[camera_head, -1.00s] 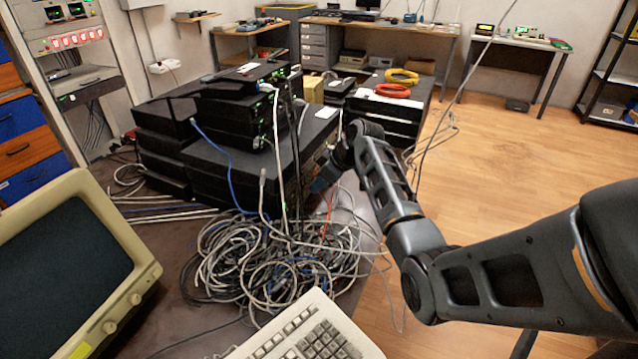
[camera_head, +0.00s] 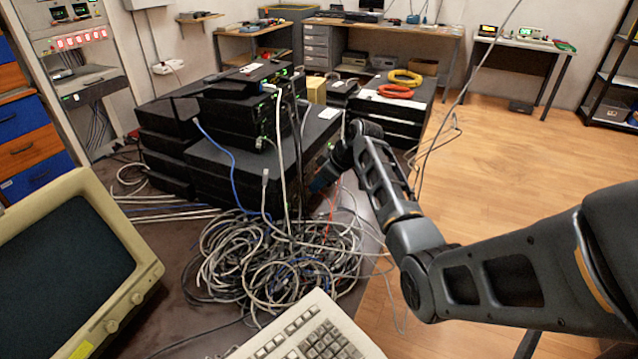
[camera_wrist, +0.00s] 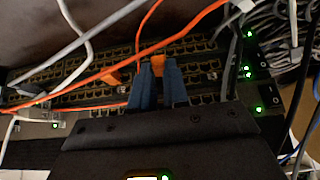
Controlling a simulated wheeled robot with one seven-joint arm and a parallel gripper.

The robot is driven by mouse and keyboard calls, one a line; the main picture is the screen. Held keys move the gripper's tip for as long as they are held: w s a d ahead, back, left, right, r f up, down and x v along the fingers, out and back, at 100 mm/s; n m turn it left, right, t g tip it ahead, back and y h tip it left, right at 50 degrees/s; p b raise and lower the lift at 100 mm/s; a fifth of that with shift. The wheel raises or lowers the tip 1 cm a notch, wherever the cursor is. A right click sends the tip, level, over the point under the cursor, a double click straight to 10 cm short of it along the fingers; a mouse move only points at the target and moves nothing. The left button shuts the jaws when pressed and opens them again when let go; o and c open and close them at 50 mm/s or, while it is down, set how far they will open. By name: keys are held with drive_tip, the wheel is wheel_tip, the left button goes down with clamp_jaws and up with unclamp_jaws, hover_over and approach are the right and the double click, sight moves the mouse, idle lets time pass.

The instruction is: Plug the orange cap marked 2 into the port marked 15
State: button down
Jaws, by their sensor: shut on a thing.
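An orange cap (camera_wrist: 158,65) on an orange cable is between the blue fingers of my gripper (camera_wrist: 159,74) in the wrist view. The fingers are shut on it, close against a panel with rows of ports (camera_wrist: 195,47). I cannot tell whether the cap is inside a port. Another orange plug (camera_wrist: 112,78) is at the ports to the left. No cap or port numbers are readable, so port 15 cannot be picked out. In the head view, my gripper (camera_head: 322,180) is at the right-hand face of the black equipment stack (camera_head: 232,165), partly hidden by my arm.
Orange and white cables cross the port panel in the wrist view. A cable tangle (camera_head: 275,265) lies in front of the stack. A monitor (camera_head: 75,265) and keyboard (camera_head: 310,335) are nearer. Open wooden floor (camera_head: 520,160) lies to the right.

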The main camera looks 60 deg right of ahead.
drive_tip(key=shift+w, duration=0.3)
idle(0.5)
drive_tip(key=c, duration=1)
unclamp_jaws()
drive_tip(key=shift+c, duration=0.2)
drive_tip(key=v, duration=0.7)
drive_tip(key=shift+s+r, duration=0.25)
drive_tip(key=shift+r, duration=0.1)
